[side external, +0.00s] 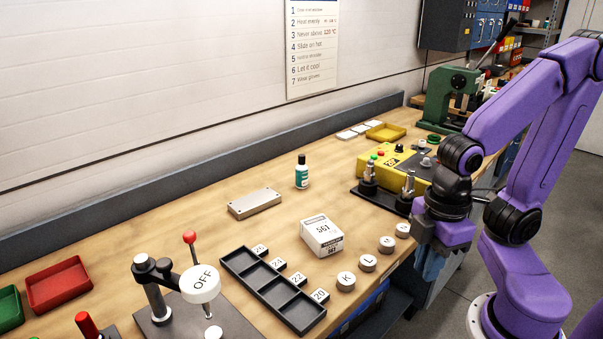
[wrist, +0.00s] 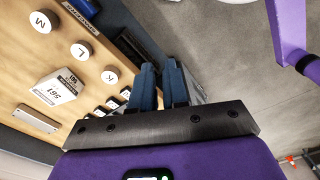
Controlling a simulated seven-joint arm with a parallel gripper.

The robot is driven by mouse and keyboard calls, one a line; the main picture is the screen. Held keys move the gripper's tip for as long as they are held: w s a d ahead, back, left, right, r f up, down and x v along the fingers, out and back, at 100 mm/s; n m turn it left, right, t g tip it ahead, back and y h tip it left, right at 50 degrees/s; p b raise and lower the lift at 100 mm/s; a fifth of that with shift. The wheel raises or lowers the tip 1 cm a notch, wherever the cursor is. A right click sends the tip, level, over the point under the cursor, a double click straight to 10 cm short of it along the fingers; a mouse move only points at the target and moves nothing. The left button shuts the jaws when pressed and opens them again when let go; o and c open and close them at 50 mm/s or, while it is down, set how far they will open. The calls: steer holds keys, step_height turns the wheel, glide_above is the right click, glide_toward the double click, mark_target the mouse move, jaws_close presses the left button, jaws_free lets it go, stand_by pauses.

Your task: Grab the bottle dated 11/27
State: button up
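A small bottle (side external: 302,173) with a black cap and a teal-and-white label stands upright on the wooden bench in the side view. Its date is too small to read. I cannot make out the bottle in the wrist view. My gripper (side external: 430,266) hangs past the bench's front edge, to the right of the bottle and well apart from it. In the wrist view its two blue fingers (wrist: 161,72) stand close together with a narrow gap and nothing between them.
A white box (side external: 321,234) and round lettered knobs (side external: 346,281) lie between my gripper and the bottle. A metal block (side external: 255,203) is left of the bottle.

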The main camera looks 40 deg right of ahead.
steer(key=o, duration=0.5)
steer(key=shift+o, duration=0.2)
steer(key=n+t+h, duration=0.7)
steer(key=h, duration=0.4)
glide_toward(302, 158)
steer(key=s+a+r, duration=0.1)
steer(key=s+a, duration=0.1)
steer(key=s, duration=1.3)
steer(key=shift+w+d+f+n+t, duration=0.9)
steer(key=shift+w+d+n+t, duration=0.55)
steer(key=shift+w, duration=2.05)
steer(key=shift+w+d+f+n+t, duration=0.95)
steer(key=shift+w+d+n, duration=0.85)
steer(key=shift+w, duration=1.7)
steer(key=shift+w+d+f+n+t, duration=0.8)
steer(key=shift+w+d+n+t, duration=0.8)
steer(key=shift+w, duration=1.9)
